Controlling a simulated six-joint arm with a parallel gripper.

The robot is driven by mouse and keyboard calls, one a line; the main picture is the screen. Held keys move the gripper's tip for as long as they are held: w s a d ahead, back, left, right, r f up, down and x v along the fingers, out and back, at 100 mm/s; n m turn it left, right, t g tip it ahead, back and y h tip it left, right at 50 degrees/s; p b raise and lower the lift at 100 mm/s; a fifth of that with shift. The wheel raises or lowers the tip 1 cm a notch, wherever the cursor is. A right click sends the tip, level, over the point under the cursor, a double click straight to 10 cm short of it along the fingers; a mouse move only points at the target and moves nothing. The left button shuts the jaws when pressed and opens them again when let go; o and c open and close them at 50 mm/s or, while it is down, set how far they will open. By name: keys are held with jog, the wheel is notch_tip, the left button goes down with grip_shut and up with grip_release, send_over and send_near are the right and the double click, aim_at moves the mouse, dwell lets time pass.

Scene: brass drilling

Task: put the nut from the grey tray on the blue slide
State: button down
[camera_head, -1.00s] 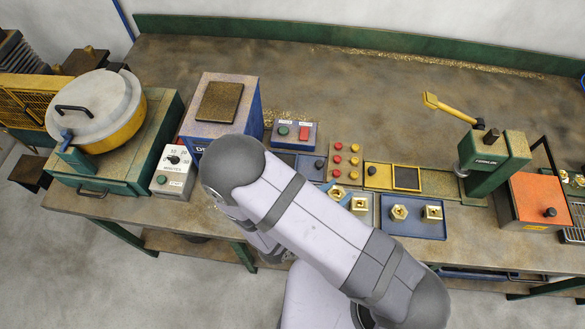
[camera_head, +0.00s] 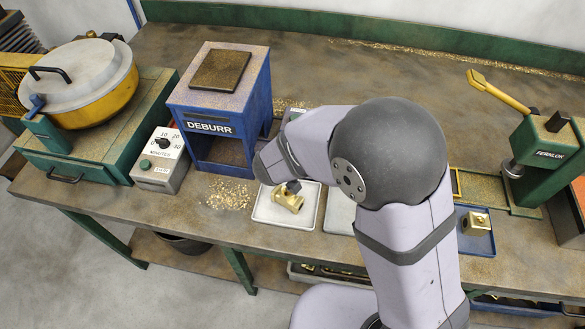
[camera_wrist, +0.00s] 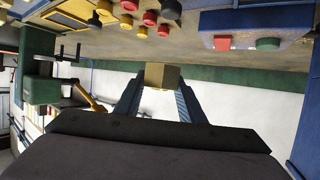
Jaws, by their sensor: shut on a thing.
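In the wrist view my gripper (camera_wrist: 160,80) is shut on a blocky brass nut (camera_wrist: 161,75), held between the two fingertips. In the head view my arm hides the gripper and the held nut. A grey tray (camera_head: 341,214) is partly visible beside my arm, and most of it is hidden. A paler tray (camera_head: 262,213) to its left holds a brass fitting (camera_head: 287,201) with a dark piece at its top. I cannot make out the blue slide for sure; my arm covers the middle of the bench.
The blue deburr machine (camera_head: 208,127) and a timer box (camera_head: 160,160) stand left of my arm. A blue tray (camera_head: 473,243) with a brass nut (camera_head: 477,222) and a green press (camera_head: 541,160) are to the right. A red-and-green button box (camera_wrist: 254,30) shows in the wrist view.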

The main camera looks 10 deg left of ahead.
jog(key=a+n+t+y, duration=0.1)
jog(key=a+n+y, duration=0.8)
jog(key=a, duration=0.3)
jog(key=shift+s+a+r+t+y, duration=0.25)
jog(key=shift+s+r+t+y, duration=0.1)
jog(key=shift+y, duration=0.55)
jog(key=shift+f, duration=2.9)
jog(key=shift+f, duration=0.15)
jog(key=shift+f, duration=1.95)
jog(key=shift+f, duration=0.1)
